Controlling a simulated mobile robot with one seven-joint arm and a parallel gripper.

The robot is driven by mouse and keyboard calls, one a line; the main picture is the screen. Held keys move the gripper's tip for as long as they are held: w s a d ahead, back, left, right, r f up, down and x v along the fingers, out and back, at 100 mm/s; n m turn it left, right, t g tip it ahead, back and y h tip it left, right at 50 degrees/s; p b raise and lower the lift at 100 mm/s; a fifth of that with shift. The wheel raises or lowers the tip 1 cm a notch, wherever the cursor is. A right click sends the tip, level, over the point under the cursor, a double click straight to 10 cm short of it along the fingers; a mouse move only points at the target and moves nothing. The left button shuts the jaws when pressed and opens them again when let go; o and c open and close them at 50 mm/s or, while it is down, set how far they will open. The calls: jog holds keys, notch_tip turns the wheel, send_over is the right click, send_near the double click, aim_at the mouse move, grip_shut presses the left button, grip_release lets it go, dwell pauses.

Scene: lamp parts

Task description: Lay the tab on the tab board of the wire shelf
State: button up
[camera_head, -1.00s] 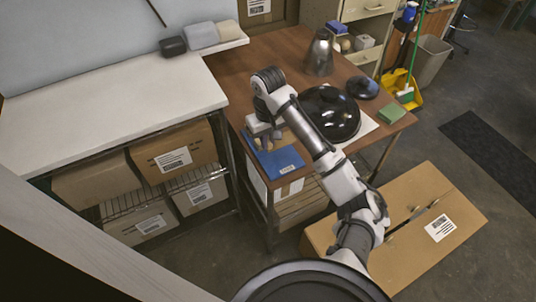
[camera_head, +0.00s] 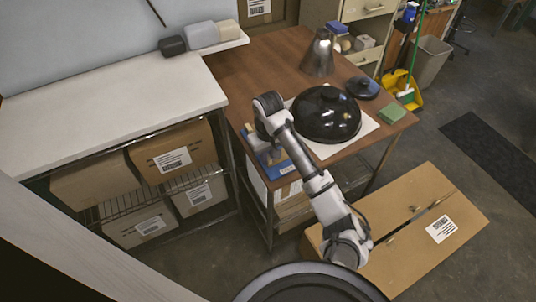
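My gripper (camera_head: 266,152) is low over the left front corner of the brown table, at the blue board (camera_head: 288,168) with a small white label. The arm's wrist and forearm cover most of the fingers, so I cannot see whether they are open or shut or hold anything. A small tan patch shows by the fingers, too small to identify. I cannot make out the tab for certain. A wire shelf (camera_head: 120,206) with cartons is under the white counter at the left; I see no clear tab board on it.
A black dome shade (camera_head: 326,114) rests on a white sheet beside the arm. A metal cone shade (camera_head: 318,55), a black lidded disc (camera_head: 363,88) and a green block (camera_head: 391,113) stand on the table. A large carton (camera_head: 430,210) lies on the floor. The white counter (camera_head: 100,110) is mostly clear.

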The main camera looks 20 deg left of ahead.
jog(key=o, duration=0.4)
jog(key=shift+r, duration=0.1)
notch_tip(320, 180, up, 12)
jog(key=p, duration=0.1)
